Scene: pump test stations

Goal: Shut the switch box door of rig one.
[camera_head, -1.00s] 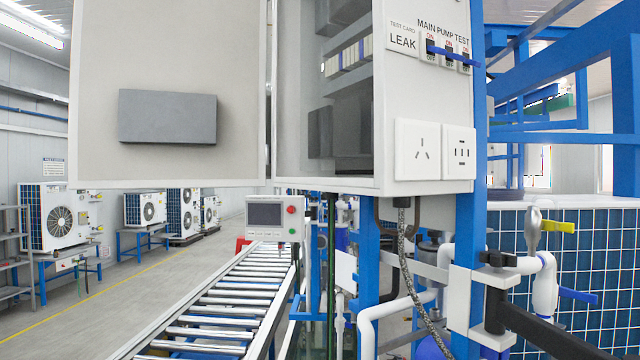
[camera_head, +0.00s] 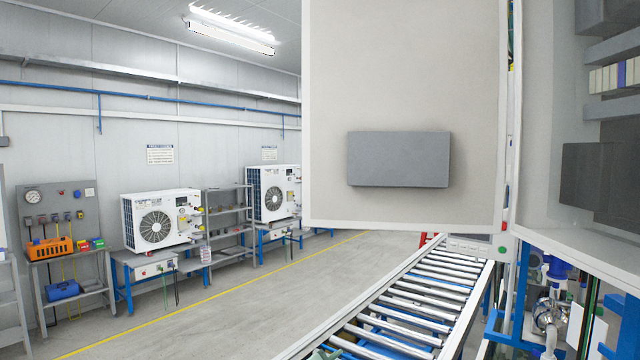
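The switch box door (camera_head: 405,85) stands open, swung out to the left of the box. It is a light grey panel with a darker grey block (camera_head: 398,159) on its inner face. The open switch box (camera_head: 545,130) is at the right edge, partly cut off, with its inside parts showing. The hinge side of the door is next to the box's left edge. Neither of my grippers shows in the head view.
A roller conveyor (camera_head: 420,300) runs below the door. Pump parts and pipes (camera_head: 550,305) sit under the box. White fan units (camera_head: 160,220) on blue stands and a grey shelf (camera_head: 228,222) line the far wall. The floor left of the conveyor is clear.

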